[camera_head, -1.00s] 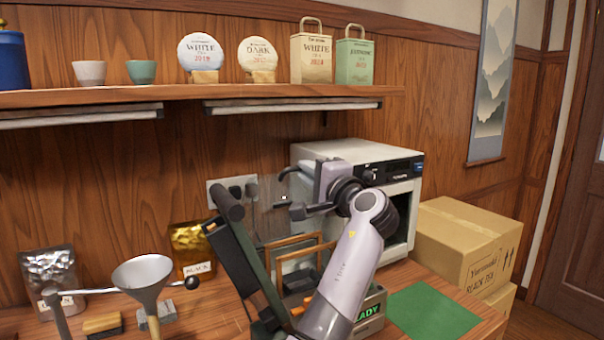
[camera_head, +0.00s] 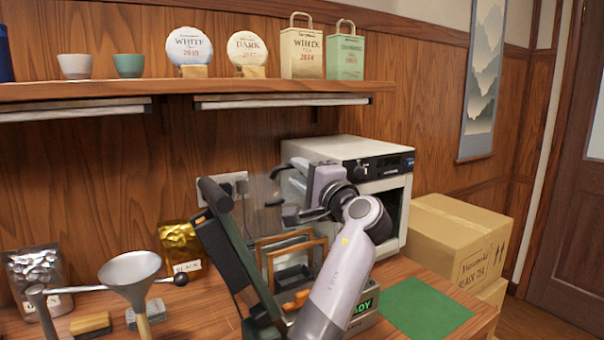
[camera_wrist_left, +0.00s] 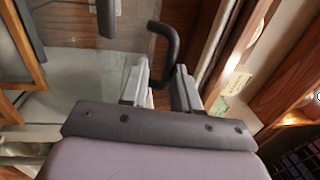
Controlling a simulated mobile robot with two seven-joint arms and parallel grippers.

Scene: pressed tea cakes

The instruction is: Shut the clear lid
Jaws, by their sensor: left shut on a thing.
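The clear lid (camera_head: 258,200) is a see-through panel standing raised above the machine on the counter; its edges are faint. It also fills the upper left of the left wrist view (camera_wrist_left: 85,65). My left gripper (camera_head: 284,190) is at the lid's upper right side. In the left wrist view its two fingers (camera_wrist_left: 163,75) are shut on the lid's dark, bent handle (camera_wrist_left: 165,38). The machine's box (camera_head: 362,322) shows a green display ending in "ADY". My left forearm hides much of the machine's front. My right gripper is not in view.
A dark lever arm (camera_head: 232,250) leans left of the lid. Wooden frames (camera_head: 290,250) stand behind the machine's opening. A white oven (camera_head: 345,150) is close behind the gripper. A shelf (camera_head: 200,90) runs above. A green mat (camera_head: 427,308) lies clear at right.

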